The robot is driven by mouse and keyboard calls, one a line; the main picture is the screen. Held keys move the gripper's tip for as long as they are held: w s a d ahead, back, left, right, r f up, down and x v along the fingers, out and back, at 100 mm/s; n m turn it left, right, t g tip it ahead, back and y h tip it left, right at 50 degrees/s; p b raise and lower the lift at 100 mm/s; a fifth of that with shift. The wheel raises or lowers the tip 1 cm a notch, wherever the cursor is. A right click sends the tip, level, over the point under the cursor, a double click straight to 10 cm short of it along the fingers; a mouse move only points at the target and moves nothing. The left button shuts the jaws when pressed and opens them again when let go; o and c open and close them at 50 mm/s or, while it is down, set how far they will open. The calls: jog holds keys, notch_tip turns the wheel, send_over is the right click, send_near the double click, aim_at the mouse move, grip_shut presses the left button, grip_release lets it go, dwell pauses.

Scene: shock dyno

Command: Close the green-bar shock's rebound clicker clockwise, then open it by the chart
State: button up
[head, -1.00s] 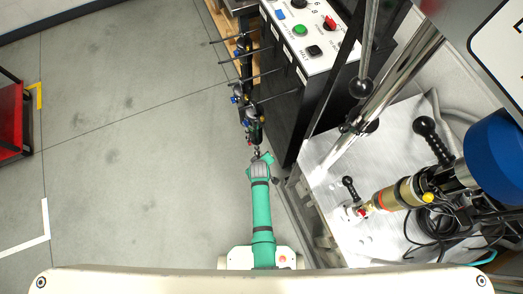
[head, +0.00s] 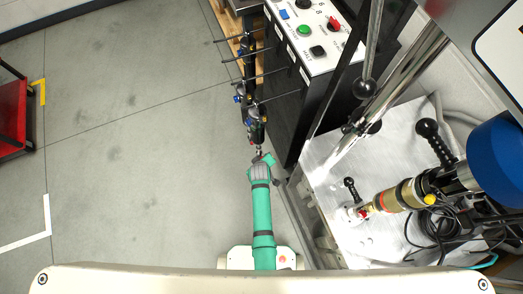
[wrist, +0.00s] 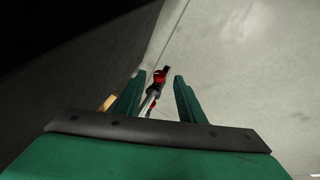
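Several dark shocks with coloured fittings hang in a row from thin rods beside the black cabinet; one of them (head: 254,132) is closest to my gripper. Which one carries the green bar cannot be told at this size. My gripper (head: 260,157) is just below the row's near end in the head view. In the wrist view, my two green fingers (wrist: 160,92) stand apart. A silver shaft with a red fitting (wrist: 160,76) shows in the gap between them; no contact with either finger is visible. Any rebound clicker or chart cannot be made out.
The control panel (head: 317,62) tops the black cabinet right of the shocks. The dyno's metal plate (head: 325,150) bears a gold-and-orange cylinder (head: 400,194), black-knobbed levers and cables. A red cart (head: 14,118) stands far left. The grey floor between is clear.

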jog(key=v, duration=0.9)
jog(key=shift+w, duration=0.1)
